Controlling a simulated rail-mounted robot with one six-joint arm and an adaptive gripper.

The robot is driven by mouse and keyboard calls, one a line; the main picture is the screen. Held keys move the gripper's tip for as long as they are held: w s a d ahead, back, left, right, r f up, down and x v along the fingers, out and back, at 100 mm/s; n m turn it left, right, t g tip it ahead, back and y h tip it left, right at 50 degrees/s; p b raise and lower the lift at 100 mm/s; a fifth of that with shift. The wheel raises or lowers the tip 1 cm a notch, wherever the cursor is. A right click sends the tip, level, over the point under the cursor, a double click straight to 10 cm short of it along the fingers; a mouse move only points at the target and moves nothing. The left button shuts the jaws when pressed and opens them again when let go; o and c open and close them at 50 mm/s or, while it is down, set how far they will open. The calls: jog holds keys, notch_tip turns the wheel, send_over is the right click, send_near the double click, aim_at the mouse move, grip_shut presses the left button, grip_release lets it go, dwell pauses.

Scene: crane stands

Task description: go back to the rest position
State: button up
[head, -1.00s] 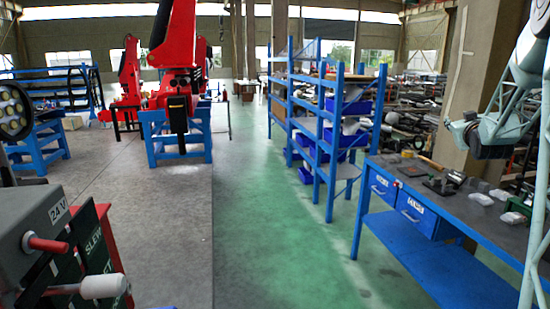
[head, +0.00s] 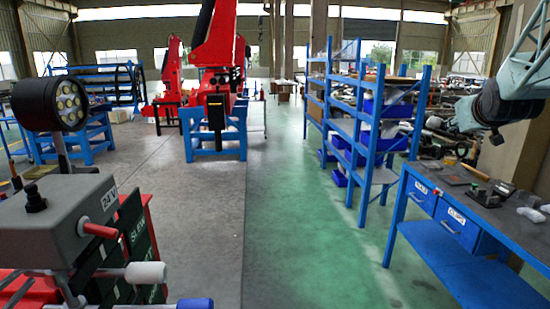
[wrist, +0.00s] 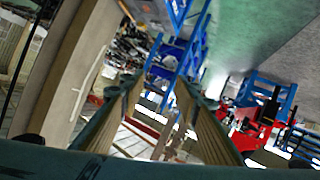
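My gripper (wrist: 158,82) shows in the wrist view as two long fingers, tan on their inner faces with teal edges. The fingers stand apart, with nothing held between them; the view past them is of shelving and floor. In the head view, part of my teal arm (head: 515,95) hangs at the upper right, above the workbench. The gripper's fingertips cannot be made out in the head view.
A blue workbench (head: 470,258) with drawers and small parts stands at right. Blue shelves (head: 352,140) stand behind it. A grey 24 V box (head: 60,225) and a round lamp (head: 50,103) are near left. A red machine (head: 215,60) stands farther back. The green floor (head: 300,240) is clear.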

jog(key=s+a+f+g+y, duration=0.2)
jog(key=s+a, duration=1)
jog(key=a, duration=0.2)
jog(key=s+a+f+g+y, duration=0.2)
jog(key=s+a, duration=1)
jog(key=a, duration=0.2)
jog(key=s+a+f+g, duration=0.1)
jog(key=s+a+f, duration=0.2)
jog(key=s, duration=0.7)
jog(key=s+a+f+n+g+y, duration=0.1)
jog(key=s+a+f+g, duration=0.1)
jog(key=s+a, duration=0.4)
jog(key=s+a+f+g+y, duration=0.1)
jog(key=s+a+f, duration=0.3)
jog(key=s, duration=0.9)
jog(key=shift+s+a+n+g, duration=0.25)
jog(key=shift+s+n+g, duration=0.05)
jog(key=shift+n, duration=0.1)
jog(key=shift+f, duration=0.2)
jog(key=shift+f+b, duration=1.3)
jog(key=shift+b, duration=0.1)
